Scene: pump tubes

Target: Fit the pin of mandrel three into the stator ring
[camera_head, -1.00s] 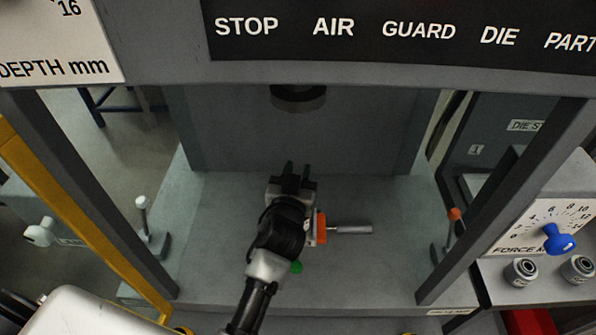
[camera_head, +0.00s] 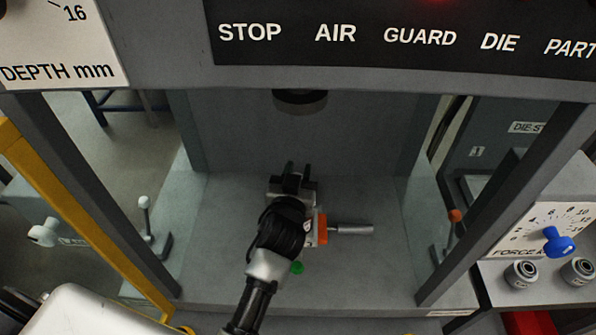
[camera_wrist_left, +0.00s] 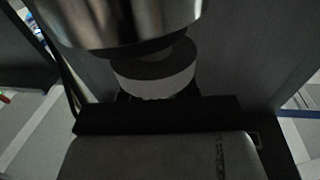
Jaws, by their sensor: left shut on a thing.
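My left gripper (camera_head: 291,172) is over the press bed, in front of and below a dark round press head (camera_head: 299,101). Its fingers are shut on a pale round piece, hard to see in the head view. In the left wrist view this pale round piece (camera_wrist_left: 158,84) has a light side and a darker top, at the fingers. A shiny metal cylinder (camera_wrist_left: 120,22) with a dark narrower lower part is just above it; I cannot tell whether they touch. I cannot tell which is the mandrel or the stator ring. My right gripper is not in view.
An orange block (camera_head: 321,229) with a grey rod (camera_head: 352,229) is right of my left wrist. A green knob (camera_head: 297,268) is below it. Grey posts (camera_head: 512,190) frame the bed. A blue knob (camera_head: 559,244) and two round sockets (camera_head: 521,273) are at right.

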